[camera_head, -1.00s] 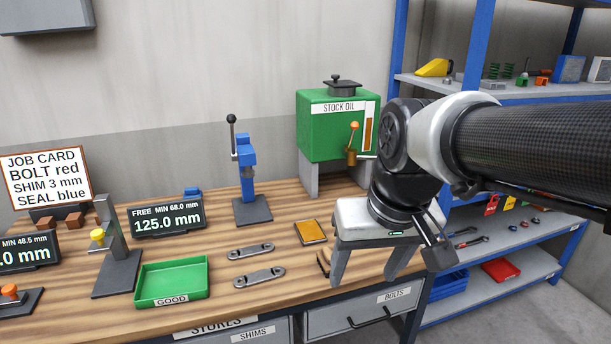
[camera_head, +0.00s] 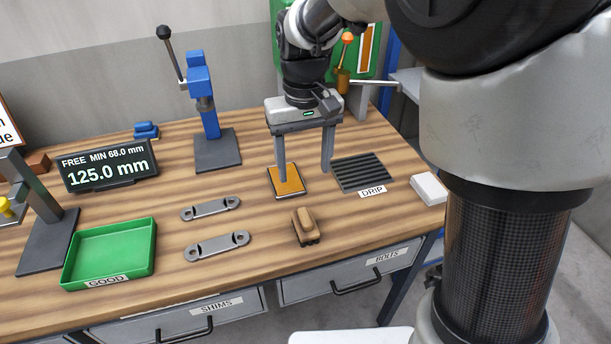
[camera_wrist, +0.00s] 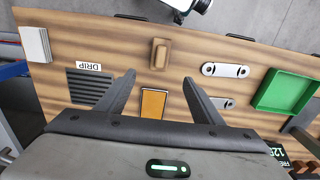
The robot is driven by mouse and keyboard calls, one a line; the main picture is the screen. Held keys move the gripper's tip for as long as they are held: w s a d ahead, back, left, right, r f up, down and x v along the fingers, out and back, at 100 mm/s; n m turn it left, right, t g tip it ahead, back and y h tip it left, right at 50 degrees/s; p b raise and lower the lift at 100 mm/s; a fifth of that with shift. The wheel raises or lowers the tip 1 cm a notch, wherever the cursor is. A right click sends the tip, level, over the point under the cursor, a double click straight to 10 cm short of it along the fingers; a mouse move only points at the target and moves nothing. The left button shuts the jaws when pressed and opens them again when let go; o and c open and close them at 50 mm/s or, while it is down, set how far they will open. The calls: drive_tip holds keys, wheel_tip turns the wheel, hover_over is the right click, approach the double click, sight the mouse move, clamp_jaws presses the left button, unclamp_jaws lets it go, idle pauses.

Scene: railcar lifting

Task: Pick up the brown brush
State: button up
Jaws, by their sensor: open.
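The brown brush (camera_head: 306,226) lies on the wooden bench near its front edge, right of two grey metal links. It also shows in the wrist view (camera_wrist: 160,54), beyond the fingertips at upper middle. My gripper (camera_head: 304,170) is open and empty, pointing down over the bench behind the brush. Its two fingers straddle the region of an orange pad (camera_head: 287,181) in the wrist view, where the pad (camera_wrist: 153,103) shows between them. The gripper is apart from the brush, and nothing hides the brush.
A black drip grate (camera_head: 362,173) and a white block (camera_head: 428,189) are on the right. The links (camera_head: 217,246) and green tray (camera_head: 110,254) lie left. A blue press (camera_head: 212,120) stands behind. Bench wood around the brush is clear.

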sight(305, 215)
drive_tip(key=f, duration=1.1)
drive_tip(key=f+b, duration=0.1)
drive_tip(key=f, duration=0.4)
drive_tip(key=shift+s+f, duration=0.25)
drive_tip(key=c, duration=1.2)
wheel_tip(305, 215, up, 10)
drive_tip(key=shift+r+p, duration=0.1)
drive_tip(key=shift+p, duration=0.35)
drive_tip(key=o, duration=0.5)
drive_tip(key=c, duration=0.3)
